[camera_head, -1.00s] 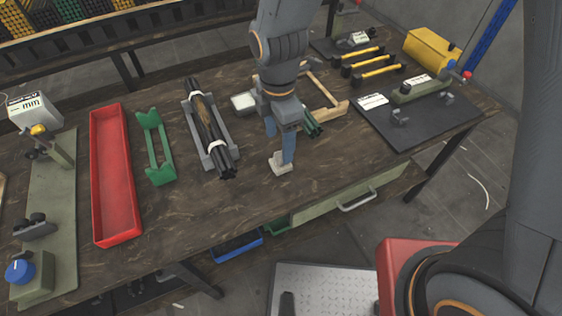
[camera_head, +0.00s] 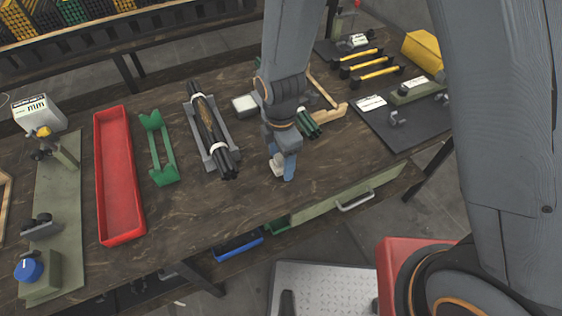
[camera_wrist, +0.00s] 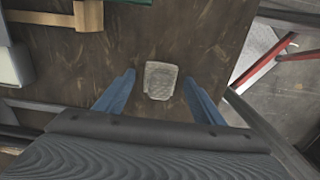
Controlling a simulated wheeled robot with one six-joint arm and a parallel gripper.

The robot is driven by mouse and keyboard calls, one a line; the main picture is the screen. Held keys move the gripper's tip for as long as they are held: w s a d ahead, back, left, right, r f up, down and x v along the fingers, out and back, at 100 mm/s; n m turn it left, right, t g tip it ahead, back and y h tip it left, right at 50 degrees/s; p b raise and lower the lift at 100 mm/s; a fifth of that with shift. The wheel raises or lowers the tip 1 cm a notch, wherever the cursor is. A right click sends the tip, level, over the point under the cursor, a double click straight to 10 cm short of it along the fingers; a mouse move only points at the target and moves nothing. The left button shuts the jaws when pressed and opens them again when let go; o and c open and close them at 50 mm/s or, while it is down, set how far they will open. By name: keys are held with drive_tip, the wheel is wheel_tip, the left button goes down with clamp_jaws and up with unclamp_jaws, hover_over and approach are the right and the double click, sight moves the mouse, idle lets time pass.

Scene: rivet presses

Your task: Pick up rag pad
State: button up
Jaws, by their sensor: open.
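The rag pad is a small pale beige block. In the wrist view the rag pad (camera_wrist: 160,80) lies on the dark wooden bench, ahead of and between the two blue fingers of my gripper (camera_wrist: 160,92). The fingers are spread wide, with a gap on each side of the pad, and nothing is held. In the head view my gripper (camera_head: 283,172) points down over the front middle of the bench, and it partly hides the rag pad (camera_head: 276,168). I cannot tell the exact height of the fingertips above the bench.
A rack of black rods (camera_head: 212,135), a green cradle (camera_head: 159,150) and a red tray (camera_head: 119,180) stand to the left. A wooden frame (camera_head: 332,112) and green-tipped rods (camera_head: 310,122) are close behind my gripper. Bare bench (camera_head: 215,205) lies front left.

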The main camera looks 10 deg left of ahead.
drive_tip(key=c, duration=1.2)
drive_tip(key=shift+o, duration=0.2)
drive_tip(key=shift+r+b, duration=0.8)
drive_tip(key=shift+r, duration=4.2)
